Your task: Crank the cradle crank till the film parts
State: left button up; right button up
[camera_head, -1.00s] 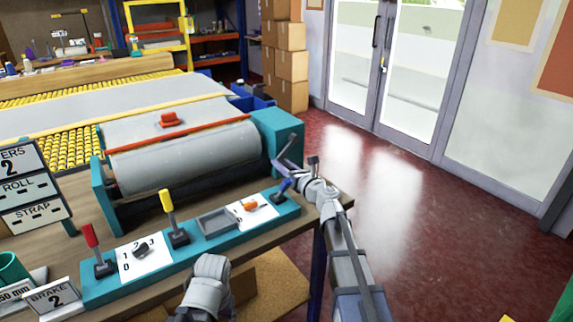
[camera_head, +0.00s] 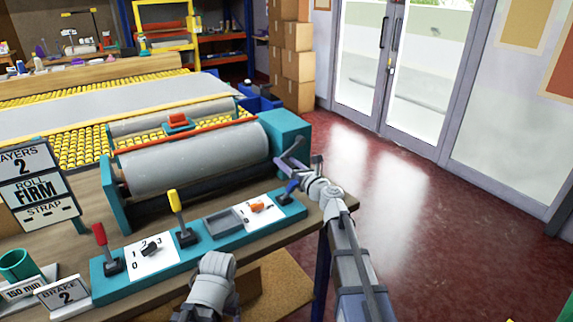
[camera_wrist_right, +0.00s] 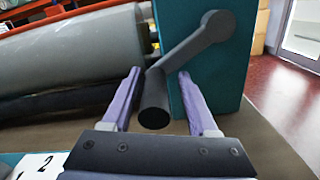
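The cradle crank (camera_wrist_right: 185,50) is a dark arm on the teal end housing (camera_head: 290,135), with a round handle (camera_wrist_right: 154,105) pointing toward my wrist. My right gripper (camera_wrist_right: 160,100) has its purple fingers on either side of the handle, with gaps showing. In the head view my right gripper (camera_head: 286,172) is beside the housing's front. The grey roll (camera_head: 200,157) lies in the cradle left of the housing. The grey film sheet (camera_head: 70,112) lies back on the bed, with yellow rollers (camera_head: 85,149) bare between it and the roll. My left gripper's fingers are not visible.
The teal panel (camera_head: 222,243) in front carries a red lever (camera_head: 99,235), a yellow lever (camera_head: 174,202) and knobs. A sign (camera_head: 38,190) reads ROLL FIRM. A brake card (camera_head: 65,294) stands at the front left. Open red floor (camera_head: 430,230) lies right of the bench.

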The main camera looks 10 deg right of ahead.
jog(key=shift+s, duration=0.1)
jog(key=v, duration=0.7)
jog(key=shift+s, duration=0.35)
jog(key=shift+d, duration=0.15)
dwell(1.5)
